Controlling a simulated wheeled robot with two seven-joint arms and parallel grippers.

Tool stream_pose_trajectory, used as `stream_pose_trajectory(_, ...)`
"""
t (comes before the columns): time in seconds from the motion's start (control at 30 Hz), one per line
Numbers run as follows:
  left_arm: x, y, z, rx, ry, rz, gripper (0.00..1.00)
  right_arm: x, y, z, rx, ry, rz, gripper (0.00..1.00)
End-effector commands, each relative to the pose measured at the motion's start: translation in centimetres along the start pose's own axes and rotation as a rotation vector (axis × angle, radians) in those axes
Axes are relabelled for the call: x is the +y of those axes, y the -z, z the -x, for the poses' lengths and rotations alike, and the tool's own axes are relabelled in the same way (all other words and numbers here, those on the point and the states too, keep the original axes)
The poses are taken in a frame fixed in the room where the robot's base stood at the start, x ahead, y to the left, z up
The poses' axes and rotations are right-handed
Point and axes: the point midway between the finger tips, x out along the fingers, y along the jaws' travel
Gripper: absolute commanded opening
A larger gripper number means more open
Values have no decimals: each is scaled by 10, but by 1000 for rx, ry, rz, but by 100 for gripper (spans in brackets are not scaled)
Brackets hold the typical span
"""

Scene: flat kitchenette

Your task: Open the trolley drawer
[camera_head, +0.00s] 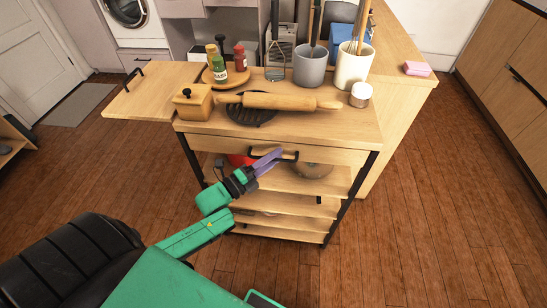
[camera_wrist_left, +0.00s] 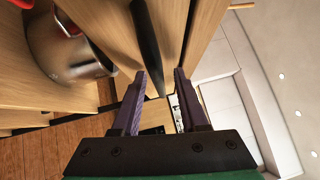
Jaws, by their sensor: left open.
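The wooden trolley (camera_head: 357,130) stands ahead with a drawer (camera_head: 330,155) under its top. The drawer front looks flush with the trolley; I see no clear gap. Its black bar handle (camera_head: 288,155) is partly covered by my left gripper (camera_head: 273,156) in the head view. My left gripper is open, with its purple fingers at the handle. In the left wrist view the handle (camera_wrist_left: 148,45) runs down between the two fingertips (camera_wrist_left: 160,73), and I cannot tell whether they touch it. My right gripper is not in view.
On the trolley top are a rolling pin (camera_head: 290,102), a wooden box (camera_head: 193,102), sauce bottles (camera_head: 220,68) and utensil pots (camera_head: 354,66). A metal pot (camera_head: 313,170) sits on the shelf below the drawer. The floor in front is clear.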

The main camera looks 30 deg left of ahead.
Motion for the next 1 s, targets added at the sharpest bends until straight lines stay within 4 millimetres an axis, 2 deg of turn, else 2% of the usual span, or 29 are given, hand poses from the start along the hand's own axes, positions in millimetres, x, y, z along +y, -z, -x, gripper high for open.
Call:
stream_pose_trajectory(0.17, 1, 0, 0, 0, -1, 1, 43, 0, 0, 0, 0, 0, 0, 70)
stream_pose_trajectory(0.2, 1, 0, 0, 0, -1, 1, 36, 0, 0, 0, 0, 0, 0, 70)
stream_pose_trajectory(0.3, 1, 0, 0, 0, -1, 1, 0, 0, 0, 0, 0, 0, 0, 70)
stream_pose_trajectory(1.0, 1, 0, 0, 0, -1, 1, 0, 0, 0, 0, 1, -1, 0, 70)
